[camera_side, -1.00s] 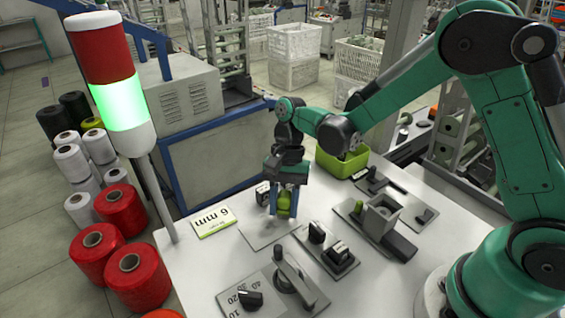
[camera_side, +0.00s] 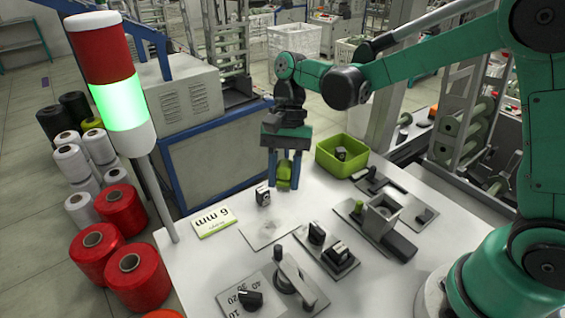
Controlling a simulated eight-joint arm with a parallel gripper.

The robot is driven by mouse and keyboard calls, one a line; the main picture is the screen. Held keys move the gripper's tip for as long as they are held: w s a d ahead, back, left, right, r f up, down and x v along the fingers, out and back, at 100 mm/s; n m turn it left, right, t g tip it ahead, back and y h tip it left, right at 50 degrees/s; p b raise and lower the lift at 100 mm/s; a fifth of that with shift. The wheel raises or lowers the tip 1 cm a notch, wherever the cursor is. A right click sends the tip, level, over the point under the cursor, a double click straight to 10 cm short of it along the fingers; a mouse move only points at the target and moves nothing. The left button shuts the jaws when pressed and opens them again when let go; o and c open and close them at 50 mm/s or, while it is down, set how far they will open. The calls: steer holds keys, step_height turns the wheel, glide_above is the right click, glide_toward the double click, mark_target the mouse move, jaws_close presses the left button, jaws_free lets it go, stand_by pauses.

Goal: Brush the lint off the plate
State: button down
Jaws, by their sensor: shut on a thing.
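My gripper (camera_side: 285,182) is in the air above the back part of the white table, fingers pointing down. It is shut on a yellow-green piece (camera_side: 285,173), perhaps the brush; its lower end is partly hidden between the fingers. A thin pale grey plate (camera_side: 258,236) lies flat on the table below and slightly left of my gripper, clear of it. The plate has faint darker marks on its surface; whether they are lint is too small to tell.
A green bin (camera_side: 331,164) with a dark item inside is to the right. A "6 mm" card (camera_side: 214,223), switch blocks (camera_side: 338,256), a lever (camera_side: 292,279) and a dial (camera_side: 249,299) surround the plate.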

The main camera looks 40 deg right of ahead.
mark_target(285, 225)
steer(key=shift+s, duration=0.1)
steer(key=shift+s+d, duration=0.1)
steer(key=shift+s, duration=0.05)
steer(key=shift+f, duration=3.4)
steer(key=shift+a+f, duration=0.8)
steer(key=shift+w+a, duration=0.2)
steer(key=shift+a, duration=1.15)
steer(key=shift+w+a, duration=0.15)
steer(key=shift+a, duration=1.15)
steer(key=shift+s+d, duration=0.15)
steer(key=shift+d, duration=1.6)
steer(key=shift+s+d, duration=0.15)
steer(key=shift+d, duration=1.6)
steer(key=shift+r, duration=4.2)
steer(key=shift+a, duration=0.1)
